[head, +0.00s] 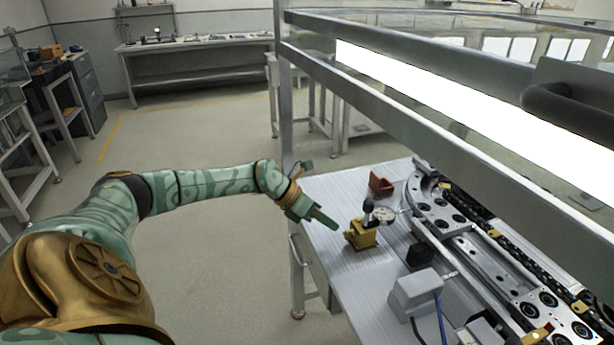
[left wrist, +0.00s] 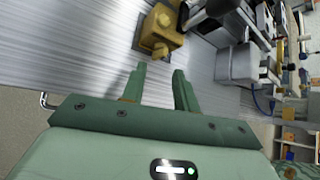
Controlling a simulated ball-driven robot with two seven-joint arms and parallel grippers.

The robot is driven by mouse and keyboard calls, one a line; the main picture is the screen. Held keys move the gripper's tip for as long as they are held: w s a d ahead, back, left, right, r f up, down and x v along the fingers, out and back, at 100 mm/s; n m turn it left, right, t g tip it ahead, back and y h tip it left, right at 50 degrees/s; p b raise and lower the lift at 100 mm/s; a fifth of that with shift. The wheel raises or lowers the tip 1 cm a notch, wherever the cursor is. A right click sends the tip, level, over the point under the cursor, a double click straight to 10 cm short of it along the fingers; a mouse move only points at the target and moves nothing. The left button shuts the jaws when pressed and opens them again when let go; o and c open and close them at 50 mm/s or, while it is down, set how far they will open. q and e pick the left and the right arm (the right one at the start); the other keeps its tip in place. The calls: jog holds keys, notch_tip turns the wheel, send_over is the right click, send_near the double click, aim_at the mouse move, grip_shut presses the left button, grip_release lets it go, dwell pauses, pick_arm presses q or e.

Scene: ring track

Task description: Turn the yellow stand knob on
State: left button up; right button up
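The yellow stand (head: 361,235) is a small yellow block on the light tabletop near its left side, with a dark post and a round dial gauge (head: 383,214) at its top. In the left wrist view the yellow stand (left wrist: 160,30) is just beyond the fingertips, with a yellow knob (left wrist: 161,52) on the side facing me. My left gripper (head: 325,219) is to the left of the stand, apart from it. In the left wrist view its two green fingers (left wrist: 160,68) are spread with nothing between them. My right gripper is not in view.
A reddish-brown block (head: 381,184) lies behind the stand. A black block (head: 420,256) and a light grey box (head: 415,292) with a cable stand in front. The ring track (head: 480,255) runs along the right. A metal frame post (head: 283,100) rises at the table's far left corner.

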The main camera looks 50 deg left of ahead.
pick_arm(q)
jog(key=p+v, duration=0.3)
jog(key=v, duration=0.8)
jog(key=w+a+r+n+t+y, duration=0.2)
jog(key=w+n+t, duration=0.2)
jog(key=w+n, duration=0.2)
jog(key=shift+w, duration=0.3)
